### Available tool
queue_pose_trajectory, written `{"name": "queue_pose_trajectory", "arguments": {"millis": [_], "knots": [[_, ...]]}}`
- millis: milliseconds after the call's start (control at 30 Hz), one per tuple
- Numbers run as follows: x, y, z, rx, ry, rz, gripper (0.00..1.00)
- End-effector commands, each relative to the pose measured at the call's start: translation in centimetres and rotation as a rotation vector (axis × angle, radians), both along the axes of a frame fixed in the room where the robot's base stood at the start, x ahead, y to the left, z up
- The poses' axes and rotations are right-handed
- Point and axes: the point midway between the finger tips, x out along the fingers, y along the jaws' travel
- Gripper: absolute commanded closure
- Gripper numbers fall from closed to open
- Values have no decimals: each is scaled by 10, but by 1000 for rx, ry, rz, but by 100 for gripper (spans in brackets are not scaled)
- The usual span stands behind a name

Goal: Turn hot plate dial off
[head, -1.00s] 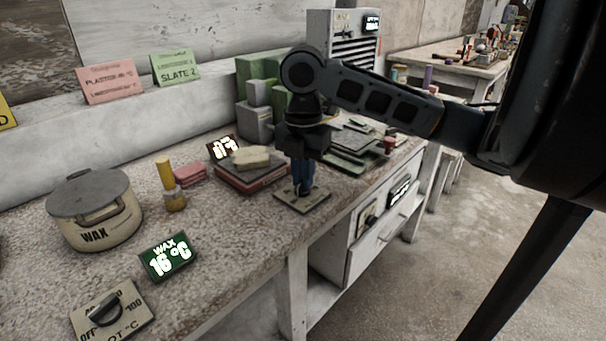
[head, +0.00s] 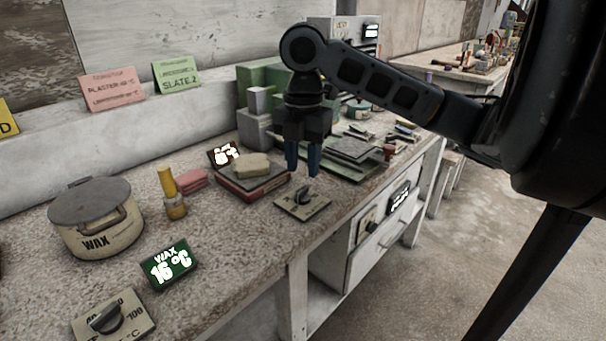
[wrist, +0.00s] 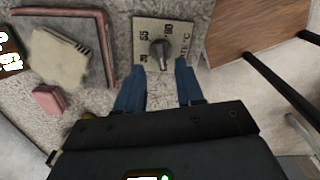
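The dial knob (head: 304,194) is dark and sits on a pale square plate (head: 316,208) at the bench's front edge. In the wrist view the knob (wrist: 160,52) stands on the plate (wrist: 143,30) with numbers and a °C mark. Its exact setting is hard to read. The hot plate (head: 238,184), dark red with a grey top, lies left of the dial and carries a pale block (head: 252,165). My gripper (head: 303,172) is just above the dial, pointing down.
A second dial (head: 106,320) sits at the front left by a green WAX display (head: 170,264) reading 16 °C and a wax pot (head: 97,222). A lit display (head: 223,154) stands behind the hot plate. Grey blocks (head: 258,125) and tools lie behind my gripper.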

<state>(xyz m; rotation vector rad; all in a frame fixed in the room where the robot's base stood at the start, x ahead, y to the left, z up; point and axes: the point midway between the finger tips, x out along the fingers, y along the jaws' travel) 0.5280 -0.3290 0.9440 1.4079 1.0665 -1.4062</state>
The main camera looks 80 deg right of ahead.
Motion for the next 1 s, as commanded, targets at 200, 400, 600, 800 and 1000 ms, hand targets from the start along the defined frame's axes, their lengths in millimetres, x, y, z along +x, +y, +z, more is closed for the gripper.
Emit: {"name": "queue_pose_trajectory", "arguments": {"millis": [200,400,600,800,1000], "knots": [[0,0,25,-1,-1,1,63],[0,0,28,0,1,1,63],[0,0,28,0,1,1,63],[0,0,28,0,0,1,63],[20,11,27,18,-61,4,63]]}}
